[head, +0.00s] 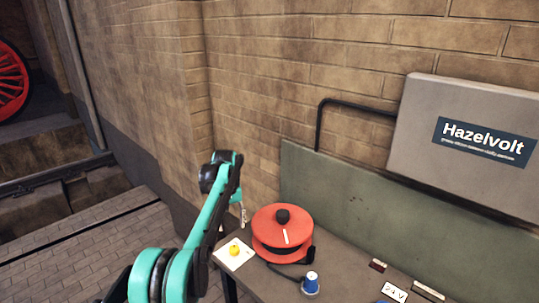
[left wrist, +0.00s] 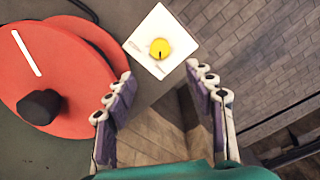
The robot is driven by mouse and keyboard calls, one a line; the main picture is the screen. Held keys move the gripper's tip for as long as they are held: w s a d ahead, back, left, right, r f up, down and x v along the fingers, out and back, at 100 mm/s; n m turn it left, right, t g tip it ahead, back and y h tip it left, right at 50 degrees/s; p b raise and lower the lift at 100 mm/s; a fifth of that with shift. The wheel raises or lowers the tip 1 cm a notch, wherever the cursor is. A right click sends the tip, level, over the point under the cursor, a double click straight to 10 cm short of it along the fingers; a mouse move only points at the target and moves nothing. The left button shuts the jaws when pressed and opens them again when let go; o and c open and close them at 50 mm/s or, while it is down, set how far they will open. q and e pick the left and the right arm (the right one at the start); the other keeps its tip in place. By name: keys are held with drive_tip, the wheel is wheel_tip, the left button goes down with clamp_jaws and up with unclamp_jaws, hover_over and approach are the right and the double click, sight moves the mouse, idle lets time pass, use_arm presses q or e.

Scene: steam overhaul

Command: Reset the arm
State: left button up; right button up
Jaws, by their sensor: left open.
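My left arm in teal and black comes up from the bottom left in the head view. Its gripper (head: 240,214) hangs by the left end of the bench, just left of the red reel (head: 268,236). In the left wrist view my left gripper (left wrist: 160,78) has its two fingers wide apart with nothing between them. Beyond the fingertips lies a white plate (left wrist: 145,58) with a yellow knob (left wrist: 160,48). The red reel with a black knob (left wrist: 40,106) is to the left there. My right gripper is in neither view.
A blue and white plug (head: 311,283) stands on the bench (head: 345,268), with a "24 V" label (head: 394,292) to its right. A green backboard (head: 350,210) and a grey Hazelvolt box (head: 425,105) are behind. Brick floor (head: 80,245) lies open at left.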

use_arm(q)
drive_tip(key=s+d+r+m+t, duration=0.15)
drive_tip(key=s+r, duration=0.25)
drive_tip(key=s, duration=0.5)
drive_tip(key=s+r+m+t, duration=0.1)
drive_tip(key=s+r+t, duration=0.1)
drive_tip(key=s+r, duration=0.5)
drive_tip(key=s+f+t, duration=0.1)
drive_tip(key=s+f, duration=0.2)
drive_tip(key=s, duration=0.4)
drive_tip(key=s+f+m+t, duration=0.1)
drive_tip(key=s+f, duration=0.3)
drive_tip(key=s, duration=0.3)
drive_tip(key=s+f+t+b, duration=0.1)
drive_tip(key=s+f, duration=0.3)
drive_tip(key=s, duration=0.3)
drive_tip(key=shift+d+f, duration=0.15)
drive_tip(key=shift+d, duration=0.3)
drive_tip(key=shift+o, duration=0.3)
drive_tip(key=shift+t, duration=0.25)
